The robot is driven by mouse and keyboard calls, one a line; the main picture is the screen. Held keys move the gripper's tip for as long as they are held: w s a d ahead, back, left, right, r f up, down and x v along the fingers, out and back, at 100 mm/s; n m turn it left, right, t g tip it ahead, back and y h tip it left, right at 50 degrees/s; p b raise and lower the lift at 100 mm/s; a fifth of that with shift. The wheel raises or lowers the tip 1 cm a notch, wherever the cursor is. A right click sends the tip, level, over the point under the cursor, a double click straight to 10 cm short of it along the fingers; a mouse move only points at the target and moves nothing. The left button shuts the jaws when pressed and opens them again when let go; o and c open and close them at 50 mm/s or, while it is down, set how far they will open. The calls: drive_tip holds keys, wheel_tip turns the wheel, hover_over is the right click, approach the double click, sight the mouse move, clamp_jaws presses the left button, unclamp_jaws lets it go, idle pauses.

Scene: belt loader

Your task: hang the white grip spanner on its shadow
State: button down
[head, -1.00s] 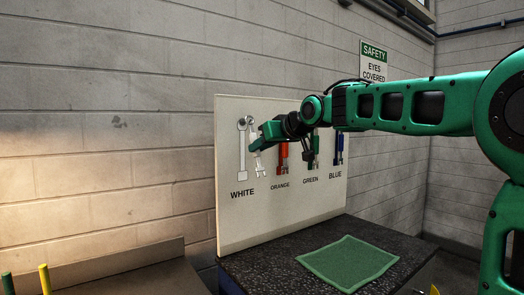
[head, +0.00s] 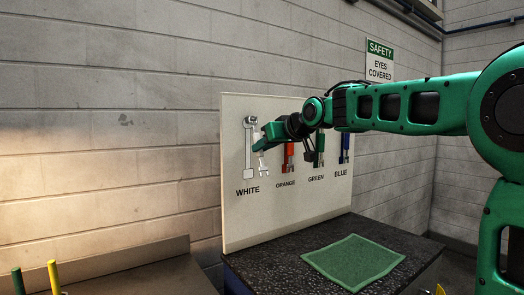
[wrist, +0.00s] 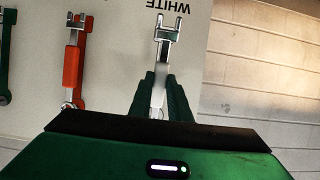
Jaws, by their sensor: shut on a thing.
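The white grip spanner (head: 262,163) hangs jaw-down from my gripper (head: 258,146), in front of the tool board. My gripper (wrist: 160,92) is shut on it in the wrist view, with the spanner's forked grey jaw (wrist: 165,30) showing beyond the fingertips. The grey shadow (head: 249,152) above the WHITE label is just left of the spanner in the head view. A peg shows at the shadow's top. The spanner's upper end is hidden by my gripper, and I cannot tell its gap to the board.
The orange spanner (head: 288,157), green spanner (head: 319,150) and blue spanner (head: 344,147) hang to the right on the board (head: 285,218). The orange one (wrist: 73,62) is close beside my fingers in the wrist view. A green mat (head: 353,262) lies on the dark bench below.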

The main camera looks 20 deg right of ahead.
drive_tip(key=c, duration=1.6)
unclamp_jaws()
drive_tip(key=shift+s, duration=0.1)
drive_tip(key=v, duration=1)
drive_tip(key=s+d+f+m+g+h, duration=0.25)
drive_tip(key=s+d+f, duration=0.35)
drive_tip(key=f, duration=0.4)
drive_tip(key=s+d+f+m+g+h, duration=0.1)
drive_tip(key=s+d+f+m+g, duration=0.15)
drive_tip(key=s+d+f, duration=0.55)
drive_tip(key=s+f+m+g, duration=0.1)
drive_tip(key=s+f+g, duration=0.1)
drive_tip(key=s+f, duration=0.5)
drive_tip(key=s+f+m+g, duration=0.2)
drive_tip(key=s+f+g, duration=0.1)
drive_tip(key=s+f, duration=0.4)
drive_tip(key=s+f+m+g, duration=0.2)
drive_tip(key=s+f, duration=0.5)
drive_tip(key=s, duration=0.5)
drive_tip(key=shift+s+d+f+g+h, duration=0.15)
drive_tip(key=shift+f+g+h, duration=0.15)
drive_tip(key=shift+g, duration=0.2)
